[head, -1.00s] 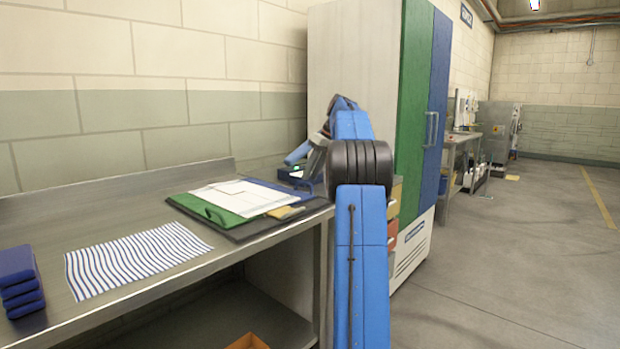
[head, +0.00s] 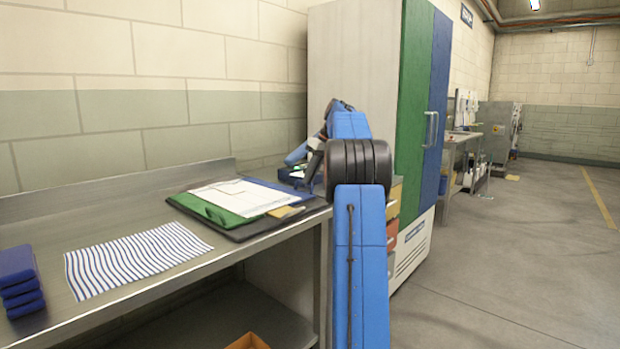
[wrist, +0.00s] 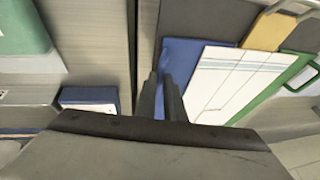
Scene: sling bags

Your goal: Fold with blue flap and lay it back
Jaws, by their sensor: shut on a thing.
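The blue flap (wrist: 186,58) shows in the wrist view at the left edge of a white sheet with thin lines (wrist: 228,82). The sheet also shows in the head view (head: 243,195), on a green panel (head: 212,211) with a handle. All lie on a dark mat (head: 245,234) at the bench's right end. My gripper (wrist: 163,84) is at the flap's near left edge, its fingers close together and shut on blue material, apparently the flap. The fingertips hide the grip itself.
A yellow piece (head: 285,212) lies at the mat's edge. A striped cloth (head: 135,258) lies flat mid-bench, and folded blue cloths (head: 20,285) are stacked at left. Bare bench (head: 60,235) lies around them. A tall cabinet (head: 360,70) stands behind my arm.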

